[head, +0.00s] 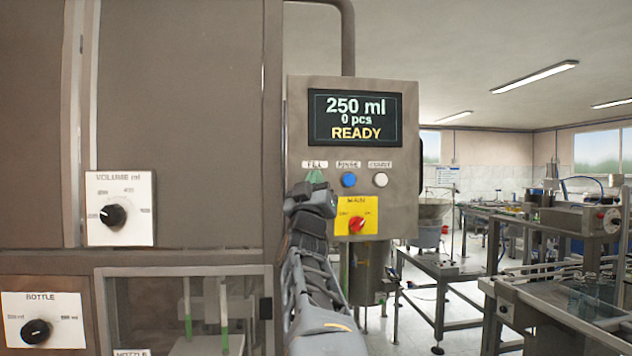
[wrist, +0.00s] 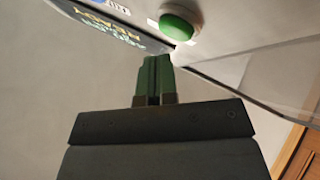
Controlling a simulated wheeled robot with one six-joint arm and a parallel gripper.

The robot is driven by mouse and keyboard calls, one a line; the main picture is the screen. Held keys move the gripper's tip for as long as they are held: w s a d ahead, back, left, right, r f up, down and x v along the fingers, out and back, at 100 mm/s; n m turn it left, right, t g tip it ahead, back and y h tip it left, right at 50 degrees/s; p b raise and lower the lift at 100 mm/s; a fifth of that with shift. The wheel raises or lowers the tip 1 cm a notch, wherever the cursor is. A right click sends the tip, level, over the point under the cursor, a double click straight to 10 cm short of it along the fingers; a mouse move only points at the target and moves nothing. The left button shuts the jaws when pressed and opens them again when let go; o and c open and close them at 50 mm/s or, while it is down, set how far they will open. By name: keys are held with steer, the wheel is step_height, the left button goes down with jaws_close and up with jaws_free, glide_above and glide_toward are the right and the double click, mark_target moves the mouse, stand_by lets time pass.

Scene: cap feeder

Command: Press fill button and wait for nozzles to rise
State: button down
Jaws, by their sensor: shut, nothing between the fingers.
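The control box (head: 300,130) has a screen (head: 355,118) reading 250 ml, 0 pcs, READY. Under the FILL label (head: 315,165), my gripper (head: 315,183) covers most of the button spot. In the wrist view the round green fill button (wrist: 180,27) sits in a pale ring, above and right of my gripper's fingertips (wrist: 155,58). The fingers are shut and empty, with a gap in the picture between tips and button; the depth of that gap is unclear. Behind a lower window, upright pale rods with green lower parts (head: 188,326) show; I cannot tell whether these are the nozzles.
Beside FILL are a blue RINSE button (head: 348,180) and a white button (head: 380,180). Below is a yellow MAIN plate (head: 345,206) with a red knob (head: 357,225). VOLUME (head: 113,215) and BOTTLE (head: 36,332) dials are at left. Benches and machines stand at right.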

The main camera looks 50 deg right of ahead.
steer(key=shift+w+d, duration=0.15)
stand_by(0.6)
steer(key=shift+w+d, duration=0.15)
steer(key=shift+w, duration=0.05)
steer(key=shift+w+d, duration=0.3)
steer(key=shift+w, duration=0.05)
stand_by(0.9)
steer(key=shift+s+a, duration=0.1)
steer(key=shift+s+a+b, duration=0.45)
steer(key=shift+s+b, duration=0.05)
steer(key=shift+s, duration=0.05)
stand_by(0.4)
steer(key=s+a+b, duration=0.2)
steer(key=s+a, duration=0.1)
steer(key=s, duration=0.1)
steer(key=shift+a, duration=0.15)
